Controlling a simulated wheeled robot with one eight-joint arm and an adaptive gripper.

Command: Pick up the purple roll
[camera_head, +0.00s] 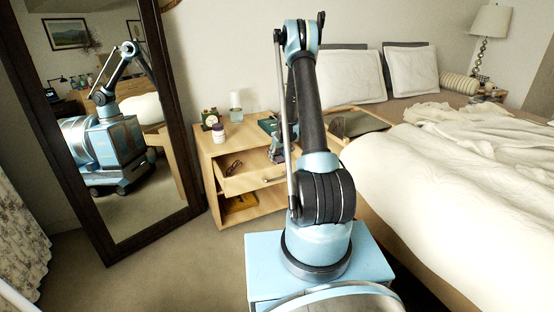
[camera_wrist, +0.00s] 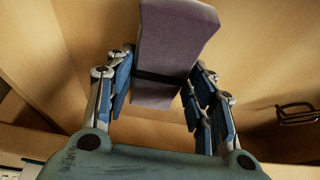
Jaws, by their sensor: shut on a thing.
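The purple roll (camera_wrist: 177,35) is a muted purple, folded-looking bundle with a dark band around it. It stands between the fingers of my gripper (camera_wrist: 162,88) in the wrist view. The blue-padded fingers are shut on it, one set on each side. In the head view, my gripper (camera_head: 278,146) is over the right part of the open nightstand drawer (camera_head: 258,183), and a small bit of purple shows there. My arm hides most of this area. Whether the roll still touches the drawer bottom cannot be told.
Dark-framed glasses (camera_head: 235,167) lie in the drawer, also visible in the wrist view (camera_wrist: 297,114). A small jar (camera_head: 219,132), a clock (camera_head: 211,119) and a glass (camera_head: 236,108) stand on the nightstand (camera_head: 205,145). The bed (camera_head: 450,190) is on the right, a leaning mirror (camera_head: 185,160) on the left.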

